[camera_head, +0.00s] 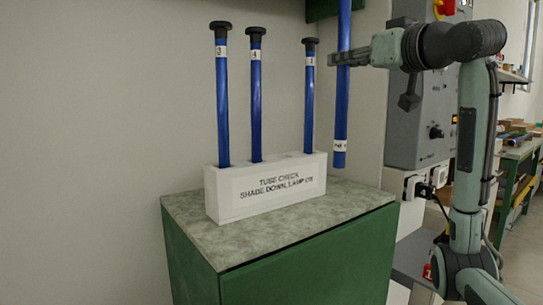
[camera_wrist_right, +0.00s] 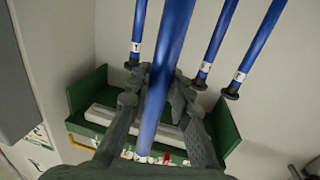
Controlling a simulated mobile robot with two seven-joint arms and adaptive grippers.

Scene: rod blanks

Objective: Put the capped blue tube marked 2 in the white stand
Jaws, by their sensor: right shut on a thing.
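The white stand (camera_head: 264,190) sits on the cabinet top and holds three upright blue tubes with black caps: a left one (camera_head: 222,105), a middle one (camera_head: 256,105) and a right one (camera_head: 310,100). My right gripper (camera_head: 340,58) is shut on a fourth blue tube (camera_head: 340,115), held near upright just right of the stand, its lower end apart from it. A white label (camera_head: 340,146) near that end is too small to read. Its top leaves the head view. In the right wrist view the held tube (camera_wrist_right: 166,70) runs between my fingers (camera_wrist_right: 155,90). My left gripper is not in view.
The stand is on a green cabinet's speckled top (camera_head: 350,195), with bare room at the right. A grey control box (camera_head: 420,125) is on the wall behind my right arm. A green shelf (camera_head: 322,9) hangs above; the right wrist view shows a green shelf (camera_wrist_right: 225,130) too.

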